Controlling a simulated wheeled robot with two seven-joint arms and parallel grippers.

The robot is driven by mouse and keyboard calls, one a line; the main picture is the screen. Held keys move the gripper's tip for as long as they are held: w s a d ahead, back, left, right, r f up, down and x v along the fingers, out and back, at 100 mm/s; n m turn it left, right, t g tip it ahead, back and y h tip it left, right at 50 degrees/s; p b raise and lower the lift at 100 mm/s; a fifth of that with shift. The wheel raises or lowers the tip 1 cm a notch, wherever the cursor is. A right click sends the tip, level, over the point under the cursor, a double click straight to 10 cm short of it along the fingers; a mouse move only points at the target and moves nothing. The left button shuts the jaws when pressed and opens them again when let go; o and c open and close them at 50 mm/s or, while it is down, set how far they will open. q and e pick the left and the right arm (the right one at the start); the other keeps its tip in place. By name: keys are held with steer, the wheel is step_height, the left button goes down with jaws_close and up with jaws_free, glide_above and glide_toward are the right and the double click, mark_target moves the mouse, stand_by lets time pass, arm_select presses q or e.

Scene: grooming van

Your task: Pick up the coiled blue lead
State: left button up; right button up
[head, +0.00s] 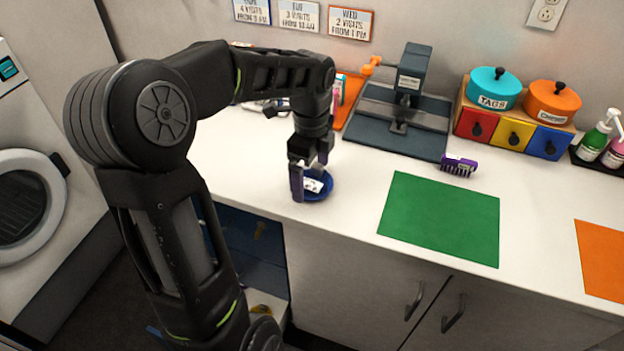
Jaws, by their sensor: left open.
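The coiled blue lead (322,194) lies as a flat blue ring near the front edge of the white counter, with a white tag or label on it. My left gripper (309,178) points down right over the lead and is open. One finger comes down at the lead's left side; the other is partly hidden behind the gripper body. Part of the lead is hidden by the gripper. I cannot tell whether the fingers touch it. My right gripper is not in view.
A green mat (440,217) lies right of the lead, with a purple brush (459,166) behind it. A grey clamp stand (398,115) and a drawer box (512,132) stand at the back. An orange mat (603,262) is far right.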

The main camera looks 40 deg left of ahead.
arm_select(q)
steer(key=shift+f, duration=0.65)
steer(key=shift+c, duration=0.3)
steer(key=c, duration=1.4)
